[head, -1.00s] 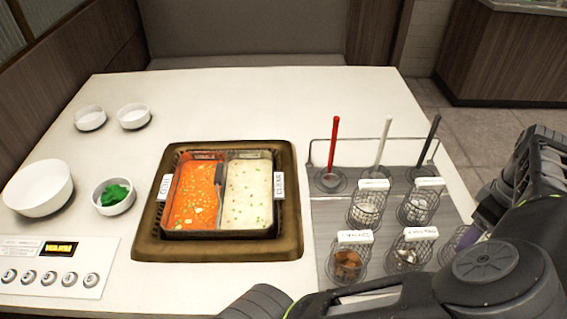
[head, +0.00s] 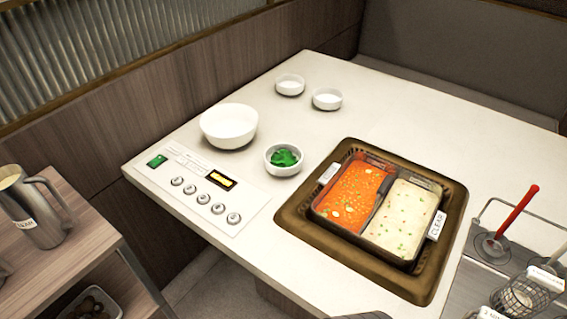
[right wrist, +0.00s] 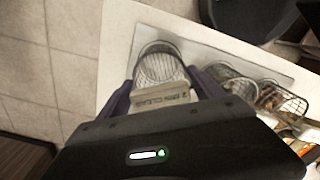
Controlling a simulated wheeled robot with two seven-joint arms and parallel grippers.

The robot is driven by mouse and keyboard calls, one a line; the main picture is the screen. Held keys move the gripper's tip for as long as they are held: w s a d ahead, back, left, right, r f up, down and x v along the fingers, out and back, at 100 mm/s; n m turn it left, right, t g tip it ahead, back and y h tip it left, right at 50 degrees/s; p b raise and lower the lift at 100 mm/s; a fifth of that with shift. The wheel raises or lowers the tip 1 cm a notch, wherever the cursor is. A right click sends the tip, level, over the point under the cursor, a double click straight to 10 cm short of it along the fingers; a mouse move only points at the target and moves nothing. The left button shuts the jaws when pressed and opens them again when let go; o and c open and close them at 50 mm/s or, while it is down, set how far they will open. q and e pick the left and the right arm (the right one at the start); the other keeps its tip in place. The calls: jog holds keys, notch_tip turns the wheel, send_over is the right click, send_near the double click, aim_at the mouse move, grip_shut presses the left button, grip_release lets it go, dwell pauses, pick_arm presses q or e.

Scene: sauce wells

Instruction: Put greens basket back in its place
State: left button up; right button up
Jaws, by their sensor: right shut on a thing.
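In the right wrist view, my right gripper (right wrist: 164,92) is shut on a wire basket (right wrist: 160,66) with a pale label facing the wrist. Part of the label seems to read "CLEAR"; I cannot make out a basket name. The basket is over the near corner of the grey mat (right wrist: 215,48); I cannot tell whether it rests there or hangs above. No greens are visible in it. In the head view a white bowl (head: 284,168) holds chopped greens (head: 286,157) beside the pot (head: 370,210).
More wire baskets (right wrist: 225,75) stand on the mat beside the held one. A red-handled ladle (head: 515,212) stands at the head view's right edge. Empty white bowls (head: 229,126) stand on the table. A metal pitcher (head: 38,205) is on a side shelf at left.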

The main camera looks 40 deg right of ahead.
jog(key=o, duration=1.6)
jog(key=shift+f, duration=0.1)
jog(key=shift+r+p, duration=0.85)
jog(key=shift+r, duration=0.7)
jog(key=shift+r, duration=0.1)
notch_tip(320, 180, up, 8)
jog(key=p, duration=0.6)
